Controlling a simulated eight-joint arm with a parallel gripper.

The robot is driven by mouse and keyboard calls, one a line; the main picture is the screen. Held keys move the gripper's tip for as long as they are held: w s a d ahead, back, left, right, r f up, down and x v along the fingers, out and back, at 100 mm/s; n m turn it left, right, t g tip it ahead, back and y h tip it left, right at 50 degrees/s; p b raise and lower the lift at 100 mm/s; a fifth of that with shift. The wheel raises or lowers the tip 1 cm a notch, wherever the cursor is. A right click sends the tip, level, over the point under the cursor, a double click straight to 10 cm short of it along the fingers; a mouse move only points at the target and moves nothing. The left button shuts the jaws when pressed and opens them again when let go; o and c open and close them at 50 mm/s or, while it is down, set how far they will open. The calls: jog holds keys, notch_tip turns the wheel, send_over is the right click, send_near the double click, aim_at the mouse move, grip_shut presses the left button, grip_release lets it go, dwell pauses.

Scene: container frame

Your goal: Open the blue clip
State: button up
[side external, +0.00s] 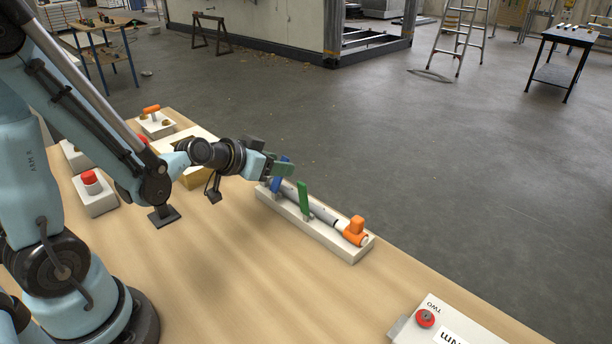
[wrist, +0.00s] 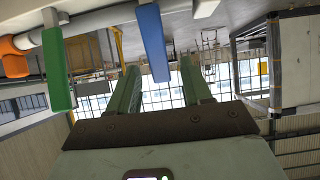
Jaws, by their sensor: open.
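The blue clip (side external: 283,174) stands at the far left end of a white base (side external: 324,237) that carries a grey-white rod (side external: 325,217). My gripper (side external: 283,169) is at the blue clip and partly hides it in the side view. In the wrist view, the blue clip (wrist: 151,43) hangs from the top of the picture, its free end in line with the gap between my two green fingers (wrist: 158,68). The fingers are apart. Whether they touch the clip cannot be told.
A green clip (side external: 304,196) stands mid-rod and an orange clip (side external: 355,231) sits at the near end. A box with a red knob (side external: 425,318) lies at the lower right. A red-button box (side external: 92,188) stands at the left. The table's middle is clear.

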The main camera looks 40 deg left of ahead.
jog(key=shift+s, duration=0.1)
jog(key=v, duration=1.1)
jog(key=shift+s+r, duration=0.2)
jog(key=shift+s, duration=0.15)
dwell(0.4)
dwell(0.5)
notch_tip(320, 180, up, 3)
jog(key=g, duration=1.2)
send_over(285, 158)
notch_tip(285, 158, down, 12)
